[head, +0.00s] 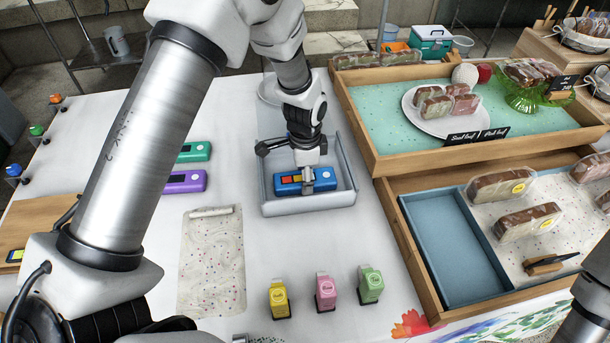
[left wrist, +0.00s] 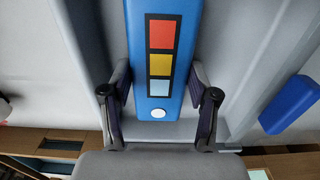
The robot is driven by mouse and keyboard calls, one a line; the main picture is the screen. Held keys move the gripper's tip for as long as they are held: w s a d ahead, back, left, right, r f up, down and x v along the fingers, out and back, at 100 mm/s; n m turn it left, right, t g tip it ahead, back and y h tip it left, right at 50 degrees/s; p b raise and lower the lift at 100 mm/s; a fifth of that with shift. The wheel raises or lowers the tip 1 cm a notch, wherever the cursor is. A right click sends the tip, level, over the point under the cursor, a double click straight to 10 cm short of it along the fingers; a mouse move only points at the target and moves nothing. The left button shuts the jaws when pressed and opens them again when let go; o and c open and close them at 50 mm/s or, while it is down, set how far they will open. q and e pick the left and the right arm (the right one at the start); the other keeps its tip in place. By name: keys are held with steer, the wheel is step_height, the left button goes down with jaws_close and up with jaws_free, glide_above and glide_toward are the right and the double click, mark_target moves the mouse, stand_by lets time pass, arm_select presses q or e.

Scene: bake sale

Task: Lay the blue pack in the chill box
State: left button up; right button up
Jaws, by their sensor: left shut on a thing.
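The blue pack (head: 290,184) has red, yellow and light blue squares on its face. It is inside the walls of an open pale grey box (head: 310,208) in the middle of the white table. My left gripper (head: 308,184) reaches down from above and is shut across the pack. In the left wrist view the blue pack (left wrist: 162,60) lies between the two fingers (left wrist: 160,105). I cannot tell whether the pack rests on the box floor. My right gripper is out of view.
A green pack (head: 195,151) and a purple pack (head: 184,182) lie left of the box. Yellow, pink and green small packs (head: 326,292) stand in front. A wooden tray (head: 388,162) and drawer with a blue bin (head: 455,250) stand right. A teal cooler (head: 430,42) is behind.

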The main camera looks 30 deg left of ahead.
arm_select(q)
steer(key=o, duration=1.3)
steer(key=shift+f, duration=0.15)
steer(key=shift+o, duration=0.2)
step_height(320, 180, up, 12)
steer(key=shift+r, duration=0.2)
